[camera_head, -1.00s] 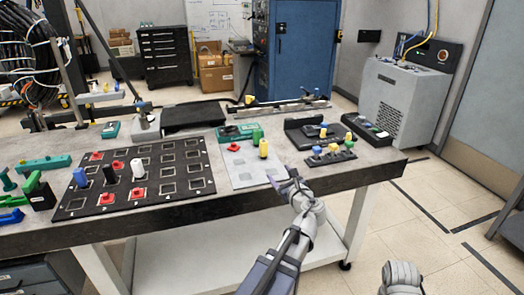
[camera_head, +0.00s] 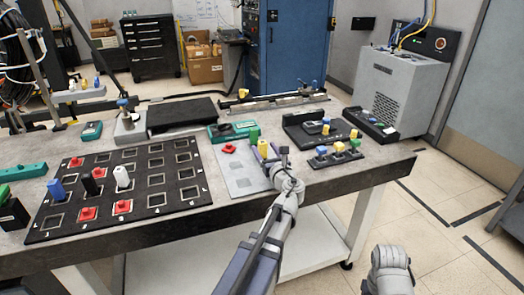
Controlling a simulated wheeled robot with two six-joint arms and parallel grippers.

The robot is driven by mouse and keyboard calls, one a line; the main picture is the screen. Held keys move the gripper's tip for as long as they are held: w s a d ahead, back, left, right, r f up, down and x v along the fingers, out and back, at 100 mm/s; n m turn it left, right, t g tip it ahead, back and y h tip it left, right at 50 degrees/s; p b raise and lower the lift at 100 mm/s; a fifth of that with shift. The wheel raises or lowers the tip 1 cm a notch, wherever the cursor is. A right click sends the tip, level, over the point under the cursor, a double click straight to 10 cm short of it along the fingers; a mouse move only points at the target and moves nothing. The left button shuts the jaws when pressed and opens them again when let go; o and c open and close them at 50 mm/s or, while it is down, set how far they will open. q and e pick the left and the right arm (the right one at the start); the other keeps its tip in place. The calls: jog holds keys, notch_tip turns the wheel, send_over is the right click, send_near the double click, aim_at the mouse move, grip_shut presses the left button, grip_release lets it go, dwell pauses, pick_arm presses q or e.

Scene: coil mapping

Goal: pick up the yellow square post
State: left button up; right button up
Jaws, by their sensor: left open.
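The yellow square post (camera_head: 263,148) stands upright on a light grey plate (camera_head: 236,178) near the middle of the table. A green post (camera_head: 253,134) stands just behind it. My left gripper (camera_head: 273,162) is open and is at the right of the yellow post, low over the plate. It partly overlaps the post's lower part, and I cannot tell whether the fingers touch it.
A black board (camera_head: 105,213) with square sockets and red, blue, black and white posts fills the left of the table. A small black rack (camera_head: 347,158) with coloured posts is right of my gripper. A red piece (camera_head: 229,148) lies on the grey plate.

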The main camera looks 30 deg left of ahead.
pick_arm(q)
jog(key=shift+x, duration=3.35)
jog(key=shift+d, duration=0.15)
grip_shut()
